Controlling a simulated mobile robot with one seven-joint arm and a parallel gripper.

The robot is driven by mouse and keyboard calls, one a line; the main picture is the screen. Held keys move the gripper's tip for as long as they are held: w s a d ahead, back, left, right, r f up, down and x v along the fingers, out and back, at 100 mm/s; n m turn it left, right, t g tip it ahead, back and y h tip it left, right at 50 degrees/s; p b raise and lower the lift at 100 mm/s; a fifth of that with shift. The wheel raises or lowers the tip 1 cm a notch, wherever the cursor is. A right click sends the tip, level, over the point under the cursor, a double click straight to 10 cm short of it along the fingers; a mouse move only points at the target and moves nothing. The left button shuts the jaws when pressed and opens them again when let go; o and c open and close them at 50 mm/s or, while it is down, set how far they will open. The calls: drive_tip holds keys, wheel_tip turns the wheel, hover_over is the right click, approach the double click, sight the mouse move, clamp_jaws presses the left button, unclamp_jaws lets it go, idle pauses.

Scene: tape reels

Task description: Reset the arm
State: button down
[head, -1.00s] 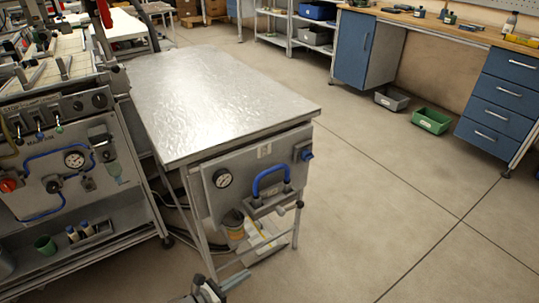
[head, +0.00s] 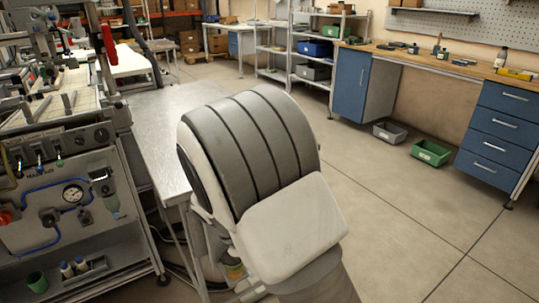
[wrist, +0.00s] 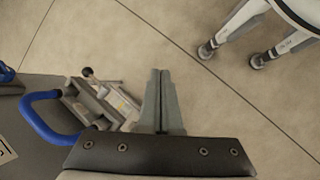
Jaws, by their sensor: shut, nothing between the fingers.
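My gripper (wrist: 160,78) shows in the wrist view, its two grey fingers together with nothing between them. It points over the floor, to the right of a blue handle (wrist: 38,118). In the head view a large grey and white link of my arm (head: 250,150) rises in the middle. My gripper is not visible in the head view.
A machine cart with a gauge (head: 73,193) stands at the left. A green bin (head: 431,152) and a grey bin (head: 390,132) sit on the floor by the blue drawers (head: 497,130). Two pale legs (wrist: 240,25) show in the wrist view.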

drive_tip(key=s+d+r+m+t+y, duration=0.3)
drive_tip(key=s+d+r+m, duration=0.4)
drive_tip(key=r, duration=0.4)
drive_tip(key=s+d+r+m+t+y, duration=0.25)
drive_tip(key=s+d+r+m, duration=0.45)
drive_tip(key=r, duration=0.4)
wheel_tip(320, 180, up, 22)
drive_tip(key=s+n+p, duration=0.1)
drive_tip(key=p, duration=2.1)
drive_tip(key=shift+s+y, duration=0.3)
drive_tip(key=shift+y, duration=0.05)
drive_tip(key=shift+a+f, duration=0.15)
drive_tip(key=shift+a, duration=0.05)
drive_tip(key=shift+w, duration=0.1)
